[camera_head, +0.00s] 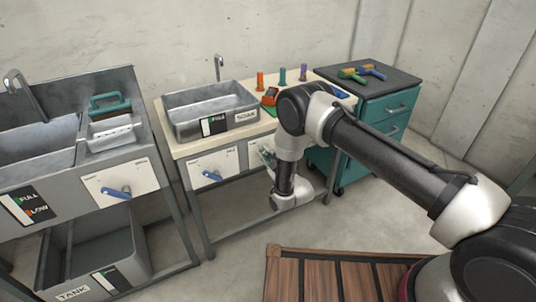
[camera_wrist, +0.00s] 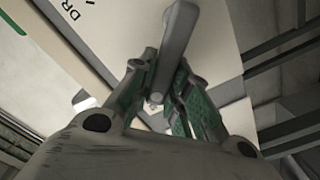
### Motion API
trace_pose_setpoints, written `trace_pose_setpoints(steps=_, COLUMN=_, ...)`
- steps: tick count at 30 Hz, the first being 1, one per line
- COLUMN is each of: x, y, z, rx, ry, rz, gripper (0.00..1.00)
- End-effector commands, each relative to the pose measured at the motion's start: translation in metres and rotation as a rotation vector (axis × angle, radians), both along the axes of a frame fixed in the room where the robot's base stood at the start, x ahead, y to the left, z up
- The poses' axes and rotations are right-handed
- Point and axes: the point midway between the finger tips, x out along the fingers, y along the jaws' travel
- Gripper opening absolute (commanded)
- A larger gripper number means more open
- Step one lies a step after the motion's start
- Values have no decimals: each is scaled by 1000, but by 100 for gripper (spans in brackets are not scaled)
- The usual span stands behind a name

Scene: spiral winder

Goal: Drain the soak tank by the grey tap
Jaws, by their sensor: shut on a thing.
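The soak tank (camera_head: 188,128) is a grey metal basin labelled SOAK on the middle bench. A level gauge (camera_head: 213,125) is on its front; I cannot read the water level. My gripper (camera_wrist: 166,75) is shut on the grey tap (camera_wrist: 177,35), whose lever stands between the green-padded fingers in the wrist view. The tap is mounted on a white panel (camera_wrist: 105,30) with lettering that is partly cut off. In the head view my gripper (camera_head: 268,156) is at the right panel under the bench top, largely hidden by my arm.
A blue-handled tap (camera_head: 212,176) is on the panel to the left. Another blue-handled tap (camera_head: 116,192) is on the left sink unit, above a grey bin (camera_head: 130,262) labelled TANK. A teal cabinet (camera_head: 372,125) stands right. A slatted wooden platform (camera_head: 340,275) lies in front.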

Motion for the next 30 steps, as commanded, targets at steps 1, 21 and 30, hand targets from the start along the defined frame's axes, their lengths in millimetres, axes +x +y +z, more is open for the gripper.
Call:
trace_pose_setpoints(steps=1, x=-1, y=0, z=-2, rx=-8, ry=-1, rz=1, gripper=0)
trace_pose_setpoints(steps=21, x=-1, y=0, z=-2, rx=-12, ry=-5, rz=2, gripper=39)
trace_pose_setpoints(steps=30, x=-9, y=-5, z=-2, rx=-12, ry=-4, rz=1, gripper=39)
